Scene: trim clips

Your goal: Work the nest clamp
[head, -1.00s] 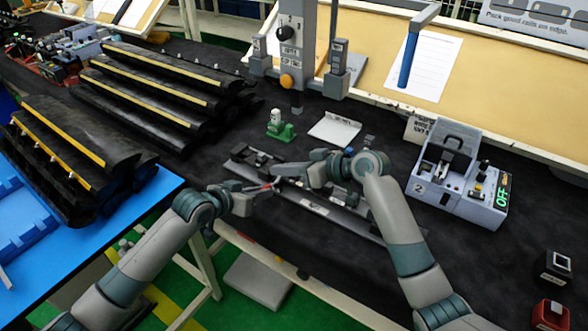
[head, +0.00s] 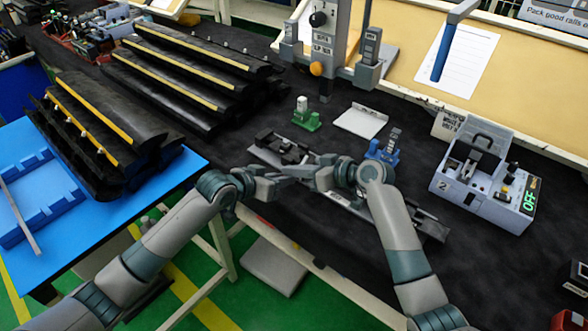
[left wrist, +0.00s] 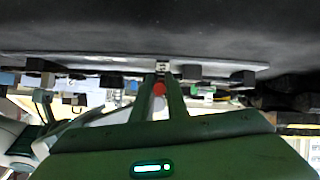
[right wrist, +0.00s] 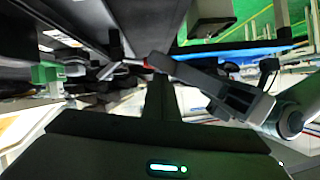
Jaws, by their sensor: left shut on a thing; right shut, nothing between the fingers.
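The nest fixture is a long dark rail with raised blocks (head: 280,147) near the table's front edge, partly hidden by my arms. The clamp's red handle tip (left wrist: 159,88) shows between my left fingers in the left wrist view, and red also shows at the left fingertips in the right wrist view (right wrist: 148,63). My left gripper (head: 287,172) is shut on this handle at the front of the fixture. My right gripper (head: 283,170) is shut and empty, its fingers close to the left ones. In the head view the grippers hide the handle; I cannot tell the clamp's position.
A green fixture (head: 306,116) and a blue one (head: 382,148) stand behind the rail. A grey box with an OFF display (head: 485,180) is at right. A grey press (head: 328,45) stands behind. Black trim parts (head: 190,72) lie at left.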

